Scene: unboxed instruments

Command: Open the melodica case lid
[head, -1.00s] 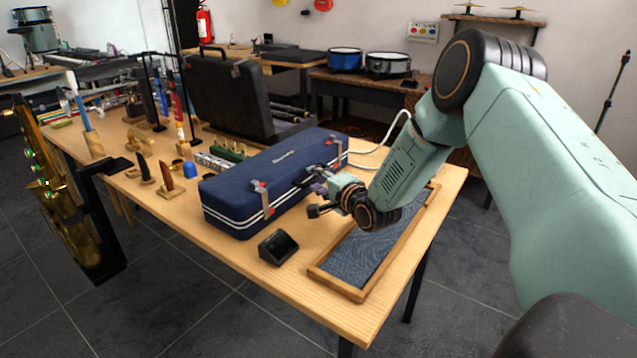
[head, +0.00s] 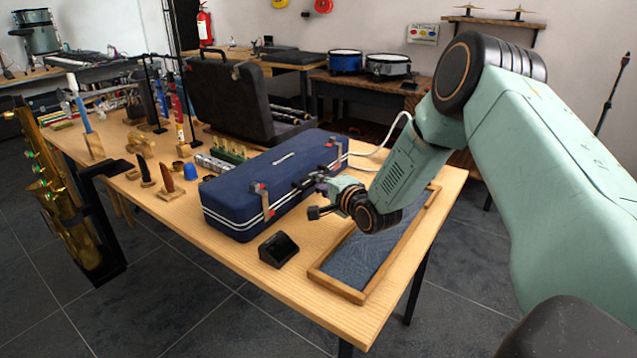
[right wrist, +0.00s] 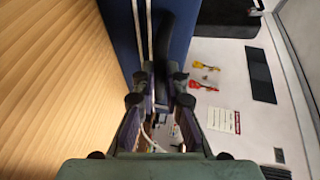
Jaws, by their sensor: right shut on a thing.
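The melodica case (head: 243,195) is a long navy box with white stripes, lying on the wooden table. Its lid (head: 272,168) is down. Two metal latches with red parts, a near one (head: 264,203) and a far one (head: 336,147), sit along its right side. My right gripper (head: 308,184) is at that side, between the latches. In the right wrist view my right gripper (right wrist: 161,85) is shut on the black handle (right wrist: 163,38) of the case (right wrist: 122,35). The fingers partly hide the handle. My left gripper is out of view.
A wood-framed tray (head: 318,279) lies right of the case, under my right arm. A small black device (head: 278,249) stands in front. A large open black case (head: 232,95) is behind. Small stands with instruments fill the table's left.

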